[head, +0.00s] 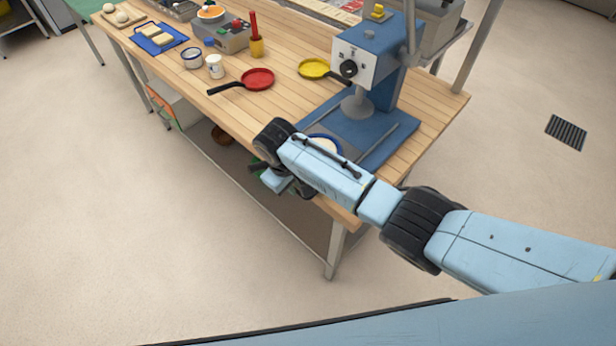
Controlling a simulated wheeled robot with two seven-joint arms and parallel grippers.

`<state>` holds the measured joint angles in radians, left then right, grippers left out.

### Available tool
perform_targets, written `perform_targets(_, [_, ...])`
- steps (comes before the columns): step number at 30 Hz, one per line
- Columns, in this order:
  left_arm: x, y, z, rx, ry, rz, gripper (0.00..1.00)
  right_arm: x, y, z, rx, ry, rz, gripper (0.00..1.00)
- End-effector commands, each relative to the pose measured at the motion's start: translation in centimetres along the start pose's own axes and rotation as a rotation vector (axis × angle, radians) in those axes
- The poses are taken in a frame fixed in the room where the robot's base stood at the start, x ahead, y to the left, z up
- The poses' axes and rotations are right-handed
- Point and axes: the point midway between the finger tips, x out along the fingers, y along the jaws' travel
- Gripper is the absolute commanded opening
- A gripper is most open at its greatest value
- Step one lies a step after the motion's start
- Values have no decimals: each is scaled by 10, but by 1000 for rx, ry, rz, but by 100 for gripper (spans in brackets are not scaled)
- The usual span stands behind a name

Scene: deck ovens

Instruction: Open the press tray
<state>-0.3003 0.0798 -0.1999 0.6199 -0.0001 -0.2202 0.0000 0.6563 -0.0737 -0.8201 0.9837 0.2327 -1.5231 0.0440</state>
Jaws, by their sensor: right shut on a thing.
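The press (370,60) stands at the right end of the wooden table, with a white front panel, a black knob and a round grey plunger over its blue base (385,150). The press tray is low at the front of this base, mostly hidden behind my right arm. Part of a round white and blue thing (325,142) shows there. My right gripper (282,183) is at the table's front edge, before the press, shut on the press tray. Its fingertips and the grip itself are mostly hidden by the wrist. My left gripper is out of view.
A red pan (258,79) and a yellow pan (314,68) lie left of the press. A white cup (215,67), a blue-rimmed mug (191,58) and a blue tray (158,39) stand farther left. A lower shelf runs under the table. The floor in front is clear.

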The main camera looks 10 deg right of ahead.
Motion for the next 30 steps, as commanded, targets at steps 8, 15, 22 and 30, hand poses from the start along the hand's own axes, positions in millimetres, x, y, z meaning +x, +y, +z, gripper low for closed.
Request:
perform_targets(8, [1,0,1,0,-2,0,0,-2,-8,-7,0,2,2,0])
perform_targets(15, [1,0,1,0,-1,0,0,-2,-8,-7,0,2,1,0])
perform_targets(22, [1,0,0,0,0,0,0,-2,-7,-7,0,2,1,20])
perform_targets(30, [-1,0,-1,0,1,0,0,-8,-7,-7,0,3,1,20])
